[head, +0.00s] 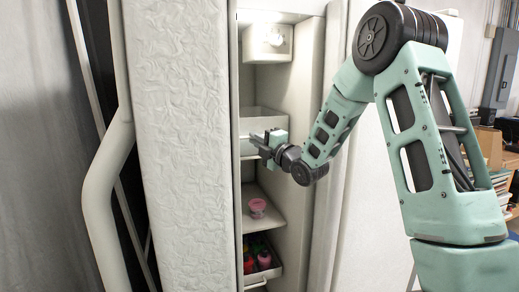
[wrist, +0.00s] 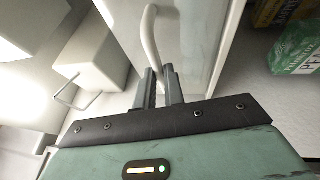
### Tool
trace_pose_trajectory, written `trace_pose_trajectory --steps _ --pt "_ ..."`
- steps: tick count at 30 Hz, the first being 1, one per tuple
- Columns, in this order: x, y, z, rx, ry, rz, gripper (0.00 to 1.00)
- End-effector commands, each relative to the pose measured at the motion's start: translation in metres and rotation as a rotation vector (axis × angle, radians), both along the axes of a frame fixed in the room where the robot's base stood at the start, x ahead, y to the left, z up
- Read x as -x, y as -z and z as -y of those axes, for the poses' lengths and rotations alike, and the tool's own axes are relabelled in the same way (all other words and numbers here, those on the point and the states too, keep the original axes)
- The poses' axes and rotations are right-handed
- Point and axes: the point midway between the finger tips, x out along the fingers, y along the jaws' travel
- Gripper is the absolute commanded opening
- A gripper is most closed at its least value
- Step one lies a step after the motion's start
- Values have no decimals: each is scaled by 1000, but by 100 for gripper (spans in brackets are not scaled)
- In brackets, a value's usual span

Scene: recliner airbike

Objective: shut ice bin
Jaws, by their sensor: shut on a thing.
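A tall white freezer compartment stands open in the head view. A pale bin (head: 262,118) sits midway up it, and my gripper (head: 266,143) is at its front. In the wrist view my gripper (wrist: 163,76) is shut on the end of a white curved handle (wrist: 149,34) on a pale front panel (wrist: 196,30). A second white box (head: 265,44) is at the top near the light; a box with a thin wire handle (wrist: 92,66) shows at left in the wrist view. No label tells which is the ice bin. My gripper partly hides the middle bin's front.
A shelf below holds a pink cup-like thing (head: 257,207). A lower bin (head: 265,277) holds several coloured items. The wide white door (head: 184,140) stands to the left. Yellow and green packages (wrist: 298,48) show at upper right in the wrist view.

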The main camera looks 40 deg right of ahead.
Motion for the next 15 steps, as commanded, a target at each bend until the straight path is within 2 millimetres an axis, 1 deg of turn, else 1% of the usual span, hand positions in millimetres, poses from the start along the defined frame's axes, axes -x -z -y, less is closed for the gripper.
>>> trace_pose_trajectory --steps 1,5,6,7,8,15 --pt "-3 3 1 -1 1 -3 0" --pt "-1 1 1 -2 2 -5 0" --pt "-1 1 1 -2 2 -5 19" --pt "-1 1 1 -2 2 -5 27" --pt "-1 1 1 -2 2 -5 33" --pt "-1 1 1 -1 1 -3 33"
